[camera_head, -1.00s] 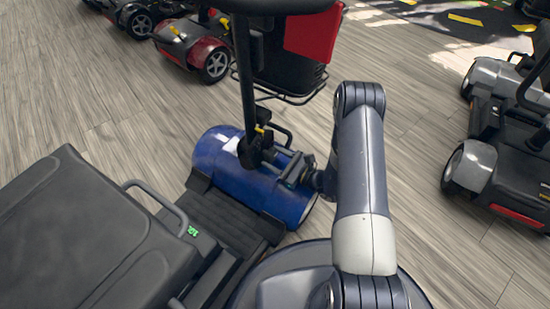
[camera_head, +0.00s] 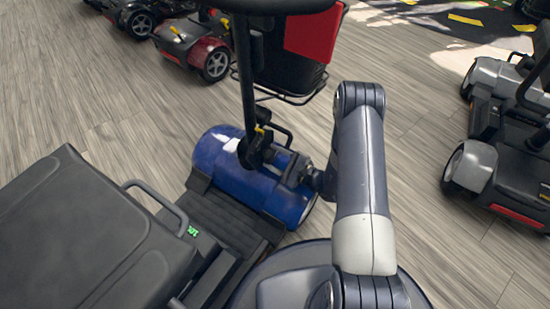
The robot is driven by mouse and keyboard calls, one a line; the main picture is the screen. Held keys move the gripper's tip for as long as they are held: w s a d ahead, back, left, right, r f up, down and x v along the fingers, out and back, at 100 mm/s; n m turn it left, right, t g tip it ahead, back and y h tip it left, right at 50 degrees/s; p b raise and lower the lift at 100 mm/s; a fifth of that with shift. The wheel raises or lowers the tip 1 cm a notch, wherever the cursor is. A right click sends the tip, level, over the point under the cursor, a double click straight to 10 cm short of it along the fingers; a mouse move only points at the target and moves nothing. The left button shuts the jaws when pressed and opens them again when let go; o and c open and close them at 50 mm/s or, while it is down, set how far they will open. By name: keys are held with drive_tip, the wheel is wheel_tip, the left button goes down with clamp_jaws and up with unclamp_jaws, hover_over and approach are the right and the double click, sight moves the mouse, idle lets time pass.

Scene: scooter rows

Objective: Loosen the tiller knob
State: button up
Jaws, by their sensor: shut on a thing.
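The tiller (camera_head: 247,85) is a dark post rising from the front of the blue scooter (camera_head: 225,170). Near its foot is a dark clamp with a yellow tag. The tiller knob is a small dark part there, mostly hidden by my gripper and hard to tell from the clamp. My gripper (camera_head: 272,157) reaches in from the right, at the foot of the tiller above the blue body. Its jaws are shut on a small dark thing at the clamp, which appears to be the knob.
A black seat (camera_head: 80,240) with a grey armrest fills the lower left. A black basket with a red panel (camera_head: 313,32) hangs at the tiller. Red scooters (camera_head: 190,45) stand behind, and a grey scooter (camera_head: 490,150) stands at right. Floor between them is clear.

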drive_tip(key=n, duration=1.1)
drive_tip(key=shift+n, duration=0.4)
idle(0.3)
drive_tip(key=o, duration=1)
drive_tip(key=shift+d, duration=0.1)
drive_tip(key=p+v, duration=0.3)
drive_tip(key=v, duration=0.7)
drive_tip(key=shift+s+d, duration=0.25)
drive_tip(key=shift+s, duration=0.05)
